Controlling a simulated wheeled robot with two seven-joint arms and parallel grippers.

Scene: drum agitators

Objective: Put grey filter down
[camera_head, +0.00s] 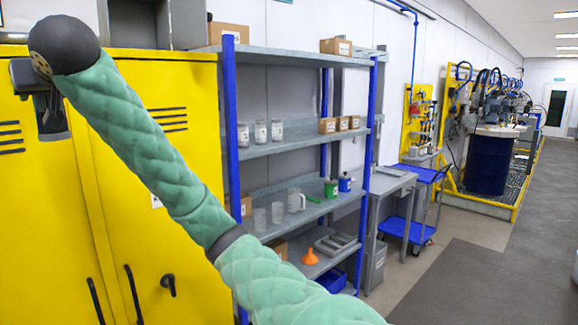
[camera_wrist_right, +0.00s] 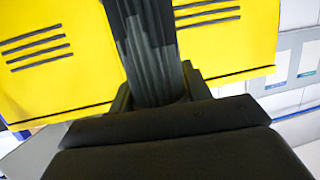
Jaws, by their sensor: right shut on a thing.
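My right gripper (camera_head: 40,92) is raised at the far left of the head view, in front of the yellow cabinet. In the wrist view my right gripper (camera_wrist_right: 155,97) is shut on the grey filter (camera_wrist_right: 148,45), a dark grey pleated piece. The filter stands out from between the fingers toward the top edge, where it is cut off. The gripper body hides its near end. My left gripper is not in view.
The yellow cabinet (camera_head: 185,185) has its doors shut. Beside it stands a shelf rack (camera_head: 290,145) with blue posts, holding jars, boxes, mugs and an orange funnel (camera_head: 310,257). A blue cart (camera_head: 405,230) and a blue drum (camera_head: 487,165) stand farther right.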

